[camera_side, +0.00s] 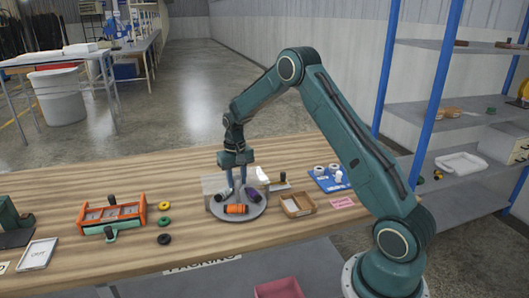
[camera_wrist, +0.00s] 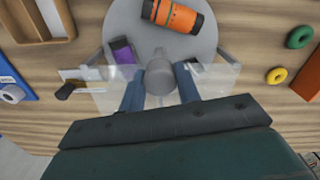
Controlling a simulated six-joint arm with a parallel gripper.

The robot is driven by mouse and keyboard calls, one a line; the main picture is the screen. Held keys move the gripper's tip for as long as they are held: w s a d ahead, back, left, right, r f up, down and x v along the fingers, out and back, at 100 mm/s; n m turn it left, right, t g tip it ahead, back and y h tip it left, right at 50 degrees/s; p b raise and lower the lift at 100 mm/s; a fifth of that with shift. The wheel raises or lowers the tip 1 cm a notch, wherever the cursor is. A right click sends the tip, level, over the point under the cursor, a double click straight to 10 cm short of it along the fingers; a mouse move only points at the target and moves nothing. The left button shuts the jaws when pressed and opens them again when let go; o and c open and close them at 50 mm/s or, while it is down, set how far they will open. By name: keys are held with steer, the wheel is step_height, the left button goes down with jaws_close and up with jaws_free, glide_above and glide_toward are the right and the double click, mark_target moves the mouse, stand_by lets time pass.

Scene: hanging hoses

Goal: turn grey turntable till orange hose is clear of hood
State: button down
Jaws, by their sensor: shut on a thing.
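The round grey turntable (camera_side: 222,212) stands on the wooden bench; it also shows in the wrist view (camera_wrist: 208,40). The orange hose (camera_side: 236,209), with dark ends, lies on its front part; in the wrist view (camera_wrist: 173,15) it lies apart from the clear hood (camera_wrist: 92,88). In the side view the see-through hood (camera_side: 212,184) is behind the orange hose. A purple piece (camera_wrist: 122,50) lies at the hood's edge. My gripper (camera_wrist: 160,82) points down with its blue fingers closed on the grey knob (camera_wrist: 160,70) at the turntable's middle. My wrist hides part of the hood.
A wooden tray (camera_side: 297,204) and a blue board with white rolls (camera_side: 330,178) stand at right. Bare bench lies in front of the turntable.

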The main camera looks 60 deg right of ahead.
steer(key=shift+n, duration=1.6)
steer(key=c, duration=1)
jaws_free()
step_height(320, 180, up, 14)
steer(key=shift+f, duration=0.1)
